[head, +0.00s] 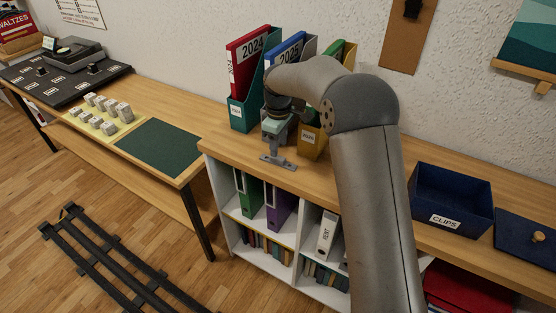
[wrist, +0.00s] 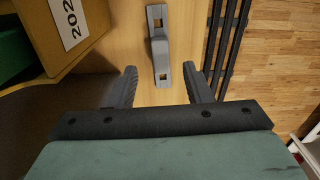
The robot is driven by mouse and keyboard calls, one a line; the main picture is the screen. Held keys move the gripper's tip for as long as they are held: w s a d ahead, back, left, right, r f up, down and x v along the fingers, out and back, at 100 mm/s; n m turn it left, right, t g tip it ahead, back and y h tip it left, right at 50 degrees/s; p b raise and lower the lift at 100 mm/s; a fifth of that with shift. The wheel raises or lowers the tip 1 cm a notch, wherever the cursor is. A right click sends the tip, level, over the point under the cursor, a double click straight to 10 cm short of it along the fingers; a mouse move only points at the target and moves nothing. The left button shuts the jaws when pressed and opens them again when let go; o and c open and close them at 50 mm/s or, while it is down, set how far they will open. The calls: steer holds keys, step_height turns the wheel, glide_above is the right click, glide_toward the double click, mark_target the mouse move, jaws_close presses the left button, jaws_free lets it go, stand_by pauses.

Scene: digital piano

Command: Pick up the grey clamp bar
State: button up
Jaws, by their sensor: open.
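The grey clamp bar (head: 279,163) lies on the wooden shelf top near its front edge. In the wrist view the clamp bar (wrist: 159,44) shows as a narrow stepped bar with square holes, running lengthwise up the picture. My gripper (wrist: 160,76) is open, with one dark finger to each side of the bar's near end and visible gaps between. In the head view my gripper (head: 277,140) points down over the shelf, just behind and above the bar. Nothing is held. The fingertips are small and partly hard to make out in the head view.
Magazine files with a red binder (head: 247,60) and a blue binder stand behind my gripper; a yellow file (head: 312,141) is close on its right. A navy CLIPS box (head: 450,198) stands farther right. A green mat (head: 158,146) lies on the lower table at left.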

mark_target(279, 157)
step_height(279, 157, down, 5)
steer(key=shift+s+d+f+p, duration=0.1)
steer(key=shift+p, duration=0.45)
jaws_close()
